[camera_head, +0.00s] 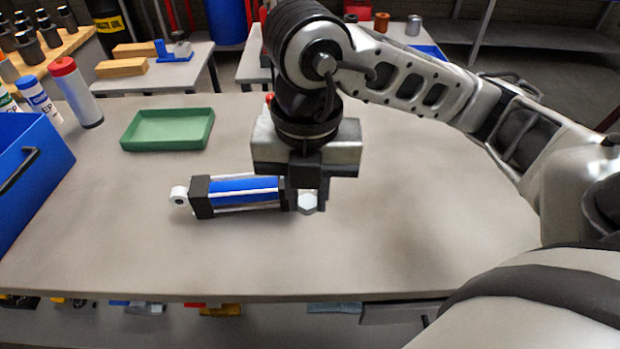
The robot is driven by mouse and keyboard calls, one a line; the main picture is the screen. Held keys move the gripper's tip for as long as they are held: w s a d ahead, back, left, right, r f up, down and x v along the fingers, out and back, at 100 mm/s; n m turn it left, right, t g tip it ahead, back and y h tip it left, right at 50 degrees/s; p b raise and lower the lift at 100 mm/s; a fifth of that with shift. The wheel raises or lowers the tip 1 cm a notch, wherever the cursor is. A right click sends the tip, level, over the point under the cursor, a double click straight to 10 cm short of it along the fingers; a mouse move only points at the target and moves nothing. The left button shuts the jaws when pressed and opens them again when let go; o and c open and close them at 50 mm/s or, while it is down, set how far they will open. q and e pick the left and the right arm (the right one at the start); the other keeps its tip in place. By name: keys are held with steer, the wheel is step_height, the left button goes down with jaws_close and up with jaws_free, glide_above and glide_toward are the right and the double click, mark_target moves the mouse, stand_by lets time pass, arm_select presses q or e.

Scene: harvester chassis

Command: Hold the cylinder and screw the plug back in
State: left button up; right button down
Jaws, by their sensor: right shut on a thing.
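A blue hydraulic cylinder (243,189) with black end blocks lies on its side on the grey workbench, a white eye end at its left. My right gripper (309,203) points down over the cylinder's right end and is shut. A light hexagonal plug (308,202) shows at its fingers, beside the cylinder's right end block. The fingers partly hide the plug and that end block, so I cannot tell how deep the plug sits. My left gripper is not in view.
A green tray (168,129) sits behind the cylinder. A blue bin (30,180), a red-capped bottle (77,92) and a smaller bottle (38,97) stand at the left. The bench (420,235) is clear at the front and right.

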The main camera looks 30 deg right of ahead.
stand_by(0.5)
steer(key=n, duration=0.3)
steer(key=w+n, duration=0.1)
steer(key=n, duration=0.1)
steer(key=shift+f+n, duration=0.3)
steer(key=w+f+m, duration=0.2)
steer(key=w+m, duration=0.1)
steer(key=m, duration=1.4)
steer(key=w+d+f+m, duration=0.1)
steer(key=w+m, duration=0.3)
steer(key=m, duration=1.3)
steer(key=shift+d+f+m, duration=0.3)
steer(key=shift+f, duration=0.6)
steer(key=shift+s, duration=0.1)
